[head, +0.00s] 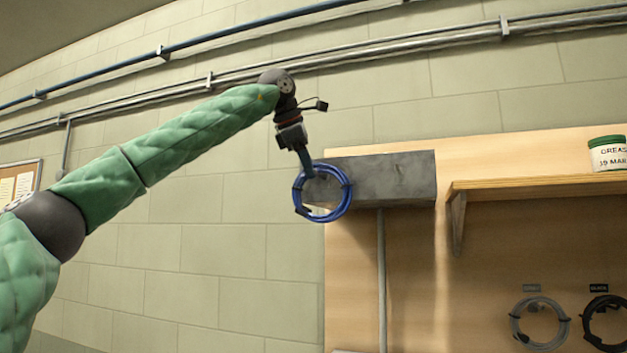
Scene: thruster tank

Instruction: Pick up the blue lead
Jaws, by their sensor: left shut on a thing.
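The blue lead (347,203) is a coiled ring of blue cable in the middle of the head view. My left gripper (308,174) reaches down to the coil's upper left and is shut on it. The coil hangs in front of the lower left part of a dark grey box on the wall. I cannot tell whether the coil touches the box. My right gripper is not in view.
The grey box (395,178) sits on a wooden board (480,240), with a conduit (381,270) running down from it. A wooden shelf (540,184) at right holds a grease tub (607,155). A grey coil (516,322) and a black coil (588,325) hang below.

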